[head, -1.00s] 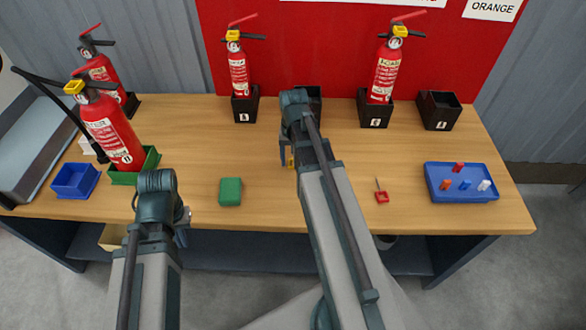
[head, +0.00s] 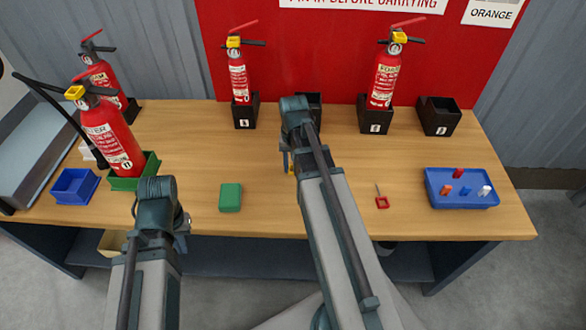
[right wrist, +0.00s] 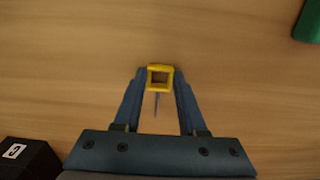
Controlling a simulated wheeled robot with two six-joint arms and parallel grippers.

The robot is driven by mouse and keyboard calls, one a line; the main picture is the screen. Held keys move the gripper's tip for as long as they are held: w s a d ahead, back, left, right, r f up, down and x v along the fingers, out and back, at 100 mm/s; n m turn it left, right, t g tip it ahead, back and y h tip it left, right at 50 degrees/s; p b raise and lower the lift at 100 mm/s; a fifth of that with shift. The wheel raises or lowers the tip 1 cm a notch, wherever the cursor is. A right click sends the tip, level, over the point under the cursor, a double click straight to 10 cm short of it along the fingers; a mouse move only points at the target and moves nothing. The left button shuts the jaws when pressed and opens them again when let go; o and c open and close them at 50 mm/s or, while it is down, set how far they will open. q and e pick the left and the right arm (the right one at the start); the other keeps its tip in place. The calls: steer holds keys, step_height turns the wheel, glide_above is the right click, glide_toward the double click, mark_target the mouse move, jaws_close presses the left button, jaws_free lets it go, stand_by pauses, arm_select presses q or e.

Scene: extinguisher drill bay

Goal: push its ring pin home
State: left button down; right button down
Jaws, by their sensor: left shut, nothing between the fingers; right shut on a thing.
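My right gripper (right wrist: 159,84) is shut on a yellow square ring pin (right wrist: 150,68). In the right wrist view its thin shank points back toward the wrist, above bare wood. In the head view my right gripper (head: 288,163) is over the middle of the bench, and the arm hides most of the ring. A red extinguisher (head: 118,143) with a yellow top stands in a green holder (head: 151,167) at the left front. Whether its pin hole is empty is too small to tell. My left gripper (head: 184,224), partly hidden by its wrist, is shut and empty near the front edge.
More extinguishers stand behind, including one at centre (head: 238,75) and one at right (head: 384,78), in black holders. A green block (head: 230,197), a red ring pin (head: 382,202), a blue tray (head: 468,203) of small coloured pieces and a blue bin (head: 74,187) are on the bench.

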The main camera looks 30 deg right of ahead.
steer(key=shift+r+p, duration=1.5)
step_height(320, 180, up, 8)
steer(key=p, duration=0.7)
steer(key=shift+f+p, duration=0.15)
steer(key=shift+p, duration=0.2)
